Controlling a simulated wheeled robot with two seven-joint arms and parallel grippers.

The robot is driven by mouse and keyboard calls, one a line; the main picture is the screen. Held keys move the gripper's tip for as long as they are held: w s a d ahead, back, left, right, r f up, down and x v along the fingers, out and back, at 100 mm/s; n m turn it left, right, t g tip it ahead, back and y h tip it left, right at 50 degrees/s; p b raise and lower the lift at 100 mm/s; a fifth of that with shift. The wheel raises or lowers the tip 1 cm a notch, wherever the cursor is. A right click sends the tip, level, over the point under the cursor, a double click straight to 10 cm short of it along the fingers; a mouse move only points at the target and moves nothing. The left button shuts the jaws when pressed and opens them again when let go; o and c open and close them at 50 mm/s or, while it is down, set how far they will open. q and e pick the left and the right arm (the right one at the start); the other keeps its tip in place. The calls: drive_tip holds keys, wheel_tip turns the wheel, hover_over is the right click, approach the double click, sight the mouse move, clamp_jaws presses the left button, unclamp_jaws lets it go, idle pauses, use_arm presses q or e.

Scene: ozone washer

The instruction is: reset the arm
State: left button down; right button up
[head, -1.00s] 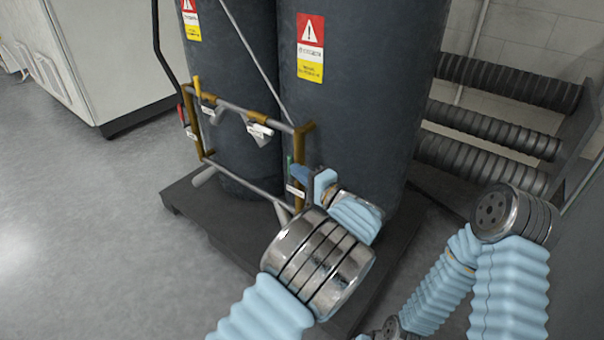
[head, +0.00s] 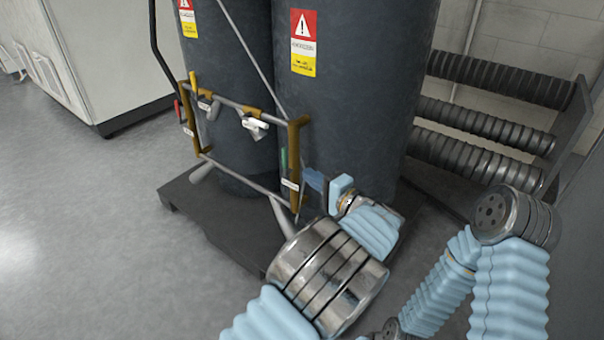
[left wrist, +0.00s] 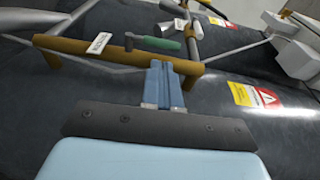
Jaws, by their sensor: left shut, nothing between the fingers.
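My left gripper (head: 314,180) is shut and empty, beside the brown vertical pipe of the valve frame, in front of the right tank. In the left wrist view its blue fingers (left wrist: 163,85) are together and overlap the brown pipe (left wrist: 100,53); I cannot tell whether they touch it. A green valve handle (left wrist: 152,43) lies just beyond the fingertips there. In the head view that handle (head: 284,160) is upright, left of the gripper. My right arm (head: 510,270) is folded at the right; its gripper is not in view.
Two dark tanks (head: 345,90) with warning labels stand on a dark base (head: 180,195). A pipe frame (head: 235,174) with several small valves fronts them. Ribbed hoses (head: 500,82) are racked at the right. Open grey floor (head: 90,250) lies at the left.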

use_arm(q)
drive_tip(key=v, duration=0.7)
drive_tip(key=s+a+f+g+h+p, duration=0.1)
drive_tip(key=s+a+f+g+h, duration=0.15)
drive_tip(key=a+f+g, duration=0.4)
drive_tip(key=s+a+f+g+h+p, duration=0.1)
drive_tip(key=s+a+f, duration=0.25)
drive_tip(key=f, duration=0.65)
drive_tip(key=s+a+f+g+h+p, duration=0.1)
drive_tip(key=s+a+f+g+h, duration=0.15)
drive_tip(key=a+f, duration=0.4)
drive_tip(key=s+f+n+g+h+p, duration=0.2)
drive_tip(key=s+f+n+h, duration=0.4)
drive_tip(key=s+n+h, duration=0.4)
drive_tip(key=s+n+p, duration=0.1)
drive_tip(key=s, duration=0.5)
drive_tip(key=shift+a+p, duration=0.3)
drive_tip(key=shift+a, duration=0.1)
drive_tip(key=shift+f, duration=0.1)
